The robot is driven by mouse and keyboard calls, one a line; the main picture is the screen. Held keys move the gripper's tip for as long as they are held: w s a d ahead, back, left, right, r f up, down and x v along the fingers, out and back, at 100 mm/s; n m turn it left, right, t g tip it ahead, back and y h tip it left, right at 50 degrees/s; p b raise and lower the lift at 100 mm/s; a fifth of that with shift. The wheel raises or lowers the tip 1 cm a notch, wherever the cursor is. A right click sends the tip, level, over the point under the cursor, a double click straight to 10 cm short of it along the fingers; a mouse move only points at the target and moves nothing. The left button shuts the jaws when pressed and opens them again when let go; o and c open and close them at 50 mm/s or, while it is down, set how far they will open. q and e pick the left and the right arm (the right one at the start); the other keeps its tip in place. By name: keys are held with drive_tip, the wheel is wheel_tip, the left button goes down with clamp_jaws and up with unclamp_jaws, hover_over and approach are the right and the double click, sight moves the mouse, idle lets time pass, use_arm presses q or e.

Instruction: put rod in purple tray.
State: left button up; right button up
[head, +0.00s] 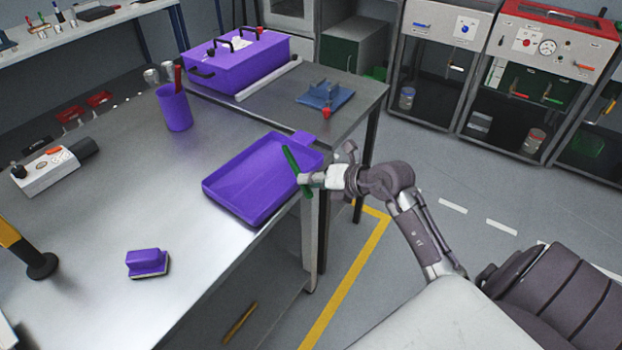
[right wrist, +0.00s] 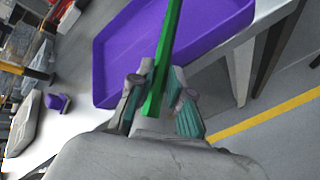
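The green rod (head: 290,159) is held by my right gripper (head: 303,180) above the right edge of the purple tray (head: 222,190). In the right wrist view the rod (right wrist: 166,55) runs up from between the fingers of my right gripper (right wrist: 157,98), with the purple tray (right wrist: 115,55) behind it. The tray is shallow, lies on the metal bench, and its visible floor is empty. My left gripper is not in view.
A purple cup (head: 174,108) with tools and a purple toolbox (head: 238,65) stand behind the tray. A purple block (head: 147,262) lies at the front left, a white device (head: 46,172) at the left. The bench between them is clear.

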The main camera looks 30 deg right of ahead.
drive_tip(key=o, duration=0.4)
drive_tip(key=shift+o, duration=0.2)
drive_tip(key=v, duration=1.2)
drive_tip(key=shift+r+b, duration=0.35)
drive_tip(key=shift+r, duration=0.1)
